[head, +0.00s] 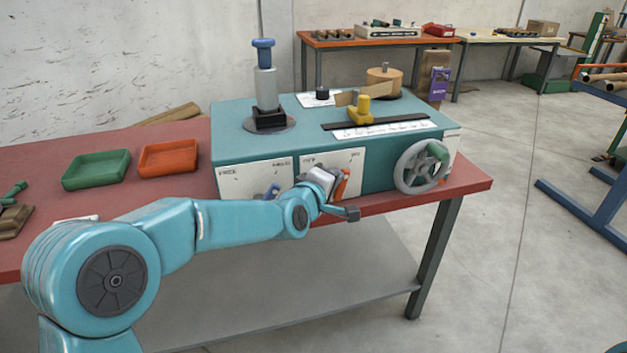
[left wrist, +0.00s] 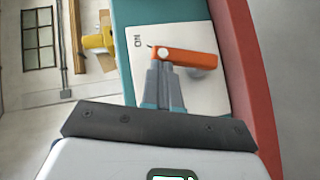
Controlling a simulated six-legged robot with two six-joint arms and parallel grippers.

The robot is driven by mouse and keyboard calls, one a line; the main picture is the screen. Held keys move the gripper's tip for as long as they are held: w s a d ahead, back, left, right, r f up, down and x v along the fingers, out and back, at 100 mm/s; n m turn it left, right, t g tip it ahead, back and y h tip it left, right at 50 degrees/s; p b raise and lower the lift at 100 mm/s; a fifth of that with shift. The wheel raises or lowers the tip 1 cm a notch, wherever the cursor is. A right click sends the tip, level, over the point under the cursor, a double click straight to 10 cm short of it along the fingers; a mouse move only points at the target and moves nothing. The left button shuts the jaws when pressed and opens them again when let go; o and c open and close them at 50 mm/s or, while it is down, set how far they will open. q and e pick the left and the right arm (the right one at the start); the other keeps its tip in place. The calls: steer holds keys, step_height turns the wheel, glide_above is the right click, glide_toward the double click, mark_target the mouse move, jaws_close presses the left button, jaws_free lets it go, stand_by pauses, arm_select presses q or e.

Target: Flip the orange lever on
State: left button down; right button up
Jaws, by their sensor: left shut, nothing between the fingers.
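The orange lever (head: 342,185) is on the white front panel of the teal machine, partly hidden by my left gripper in the head view. In the left wrist view, the lever (left wrist: 190,57) shows a pale round pivot, and its arm extends right, toward the red table edge. My left gripper (left wrist: 160,68) is shut and empty. Its fingertips are right at the lever's pivot end; I cannot tell whether they touch. In the head view, this gripper (head: 333,184) is in front of the panel. My right gripper is not seen.
A blue lever (head: 272,192) is on the panel to the left, and a grey handwheel (head: 421,167) is to the right. Green (head: 97,169) and orange (head: 168,157) trays lie on the red table. A yellow knob (head: 361,110) stands on top of the machine.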

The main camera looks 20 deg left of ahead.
arm_select(q)
steer(key=shift+w+d+r+m+g+p, duration=0.1)
steer(key=shift+w+d+m+g+p, duration=0.1)
steer(key=shift+w+d+p, duration=0.25)
steer(key=shift+w+d+r+m+g+p, duration=0.1)
steer(key=shift+w+d+g+p, duration=0.1)
steer(key=shift+d+p, duration=0.35)
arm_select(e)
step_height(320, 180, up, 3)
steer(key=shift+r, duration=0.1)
